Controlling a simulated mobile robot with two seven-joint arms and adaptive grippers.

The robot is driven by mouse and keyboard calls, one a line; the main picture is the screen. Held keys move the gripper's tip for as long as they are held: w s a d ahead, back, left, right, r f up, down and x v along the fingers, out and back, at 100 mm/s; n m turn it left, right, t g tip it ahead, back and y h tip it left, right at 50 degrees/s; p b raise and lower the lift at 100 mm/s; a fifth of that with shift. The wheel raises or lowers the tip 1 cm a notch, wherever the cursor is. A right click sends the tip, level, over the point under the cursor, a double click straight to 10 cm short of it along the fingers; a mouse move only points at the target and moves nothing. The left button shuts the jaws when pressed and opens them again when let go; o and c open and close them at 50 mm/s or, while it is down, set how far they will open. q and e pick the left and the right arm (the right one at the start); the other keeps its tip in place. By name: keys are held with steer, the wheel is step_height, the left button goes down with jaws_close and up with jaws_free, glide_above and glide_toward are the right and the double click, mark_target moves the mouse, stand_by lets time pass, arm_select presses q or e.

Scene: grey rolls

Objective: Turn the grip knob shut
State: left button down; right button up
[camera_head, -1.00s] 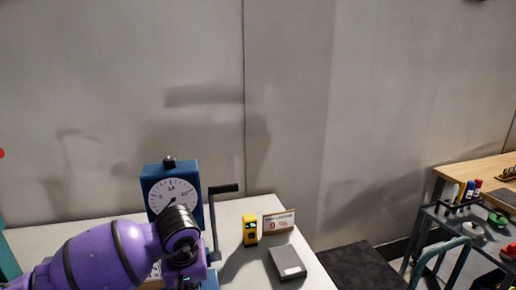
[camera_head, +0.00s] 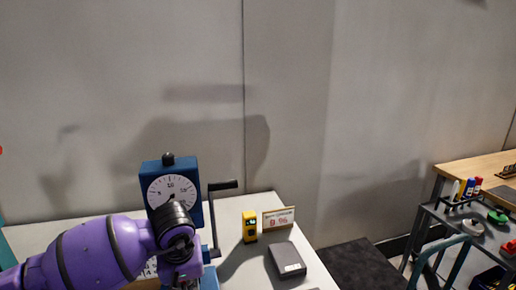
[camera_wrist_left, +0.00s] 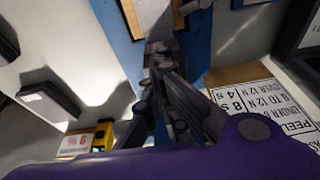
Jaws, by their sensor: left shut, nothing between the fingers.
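A blue tester (camera_head: 157,170) with a round white dial (camera_head: 170,192) and a black crank handle (camera_head: 222,185) stands on the white table. My left arm comes in from the left and crosses in front of its lower part, hiding it and the left fingers in the head view. In the left wrist view my left gripper (camera_wrist_left: 160,62) has its fingers together and empty, over the blue tester (camera_wrist_left: 112,18). Dark and tan parts lie around the fingertips. I cannot pick out the grip knob for sure, or tell whether the fingers touch anything. My right gripper is not in view.
A printed peel card (camera_wrist_left: 262,105) lies beside my fingers. A tool cart (camera_head: 445,215) is at the far right.

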arm_select(q)
steer(key=shift+s+a+f, duration=0.15)
steer(key=shift+s+a, duration=0.15)
steer(key=shift+a, duration=0.4)
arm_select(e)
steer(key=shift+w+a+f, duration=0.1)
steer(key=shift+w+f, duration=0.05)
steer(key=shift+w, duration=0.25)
arm_select(q)
steer(key=shift+a+b, duration=0.25)
steer(key=shift+b, duration=0.05)
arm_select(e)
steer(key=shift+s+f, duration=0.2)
arm_select(q)
steer(key=shift+w, duration=0.1)
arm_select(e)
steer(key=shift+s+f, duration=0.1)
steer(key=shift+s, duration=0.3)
